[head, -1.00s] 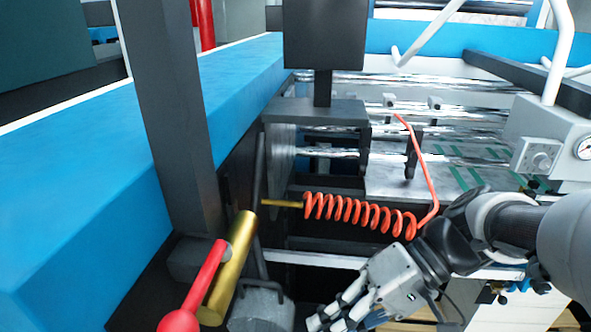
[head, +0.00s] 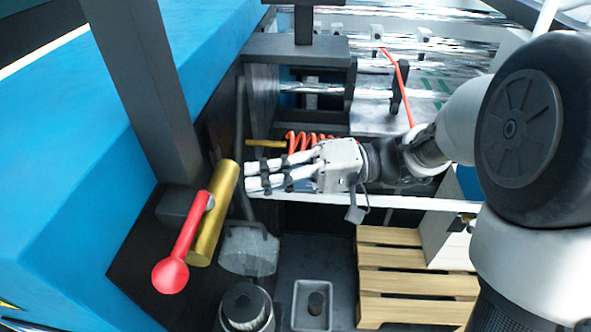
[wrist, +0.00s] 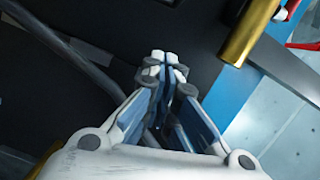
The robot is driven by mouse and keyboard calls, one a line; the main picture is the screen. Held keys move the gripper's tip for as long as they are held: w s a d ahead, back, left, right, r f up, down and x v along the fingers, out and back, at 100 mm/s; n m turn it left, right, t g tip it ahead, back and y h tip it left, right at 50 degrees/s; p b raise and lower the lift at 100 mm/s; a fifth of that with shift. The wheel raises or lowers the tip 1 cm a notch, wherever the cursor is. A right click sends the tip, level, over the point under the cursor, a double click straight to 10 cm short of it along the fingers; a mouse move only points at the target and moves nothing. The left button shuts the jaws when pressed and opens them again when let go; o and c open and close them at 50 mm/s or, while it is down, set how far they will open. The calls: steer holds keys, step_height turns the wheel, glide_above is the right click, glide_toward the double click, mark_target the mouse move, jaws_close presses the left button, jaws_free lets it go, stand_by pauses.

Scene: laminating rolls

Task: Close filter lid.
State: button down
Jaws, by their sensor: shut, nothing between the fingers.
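My gripper (head: 250,184) is shut and empty, pointing left just right of the upper end of a brass cylinder. Its closed fingertips (wrist: 163,72) show in the middle of the wrist view, before a dark panel. Below it in the head view is a grey, rounded metal piece (head: 248,252) with a bent rod at its top; it may be the filter lid, but I cannot tell for sure. A dark round canister (head: 246,308) stands at the bottom edge, below that piece. The wrist view does not clearly show a lid.
The brass cylinder (head: 218,205) carries a red ball-ended lever (head: 185,245). A dark post (head: 140,80) and blue machine frame (head: 60,170) stand left. An orange coiled hose (head: 305,143) is partly hidden behind my gripper. A wooden pallet (head: 400,275) lies at lower right.

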mark_target(248, 248)
steer(key=s, duration=0.2)
steer(key=s+f, duration=0.1)
steer(key=shift+s+a, duration=0.25)
steer(key=shift+s, duration=0.15)
steer(key=shift+s+a+b, duration=0.1)
steer(key=shift+a+b, duration=0.05)
steer(key=shift+b, duration=0.25)
